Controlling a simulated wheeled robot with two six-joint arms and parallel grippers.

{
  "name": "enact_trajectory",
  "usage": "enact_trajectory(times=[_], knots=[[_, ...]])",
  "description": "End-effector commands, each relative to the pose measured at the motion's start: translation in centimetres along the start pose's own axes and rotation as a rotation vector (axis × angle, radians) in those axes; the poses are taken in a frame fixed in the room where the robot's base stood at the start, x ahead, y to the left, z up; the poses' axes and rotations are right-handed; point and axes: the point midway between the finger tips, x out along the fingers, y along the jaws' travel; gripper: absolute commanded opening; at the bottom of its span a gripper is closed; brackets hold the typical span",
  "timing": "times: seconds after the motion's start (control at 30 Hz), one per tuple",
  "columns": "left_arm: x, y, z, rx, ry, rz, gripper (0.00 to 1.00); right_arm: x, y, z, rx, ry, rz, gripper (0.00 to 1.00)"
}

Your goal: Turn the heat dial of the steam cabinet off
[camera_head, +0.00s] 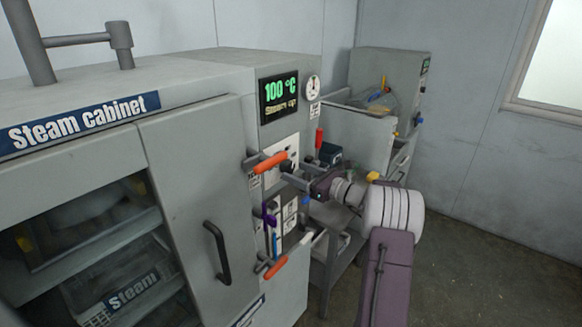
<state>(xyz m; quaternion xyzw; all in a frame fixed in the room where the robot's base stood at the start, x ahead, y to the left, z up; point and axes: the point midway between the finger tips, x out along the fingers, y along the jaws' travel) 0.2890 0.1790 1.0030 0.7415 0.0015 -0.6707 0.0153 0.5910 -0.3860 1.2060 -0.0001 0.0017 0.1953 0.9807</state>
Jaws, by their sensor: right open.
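The grey steam cabinet (195,155) fills the left and middle of the head view. Its display (279,97) reads 100 °C, with "Steam up" below. My right gripper (291,173) reaches in from the right, open, its fingertips close to the control panel (283,149) below the display. The heat dial cannot be clearly made out; the fingers cover part of this panel, and I cannot tell whether they touch a dial. An orange-handled lever (270,162) sticks out just left of the fingertips. My left gripper is not in view.
A round gauge (313,87) sits right of the display. A second orange lever (276,267) and a purple part (269,213) stick out lower on the panel. A black door handle (217,252) projects at the front. Floor is clear at right.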

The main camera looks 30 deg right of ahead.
Motion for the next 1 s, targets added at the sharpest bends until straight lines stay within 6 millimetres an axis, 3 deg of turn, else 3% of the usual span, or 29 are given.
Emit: enact_trajectory(times=[0.2,0.47,0.6,0.7,1.0], knots=[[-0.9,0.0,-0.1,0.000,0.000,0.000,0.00,2.5,0.0,0.1,0.000,0.001,0.000,0.65],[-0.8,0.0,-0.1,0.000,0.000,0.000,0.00,2.7,0.0,0.0,0.000,0.000,-0.001,0.65],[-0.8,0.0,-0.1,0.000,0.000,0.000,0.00,2.7,0.0,0.0,0.000,0.000,-0.001,0.26],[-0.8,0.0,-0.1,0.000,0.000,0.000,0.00,2.7,0.0,0.0,0.000,0.000,-0.001,0.03],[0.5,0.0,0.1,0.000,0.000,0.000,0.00,2.6,0.0,-0.4,-0.049,0.000,-0.001,0.03]])
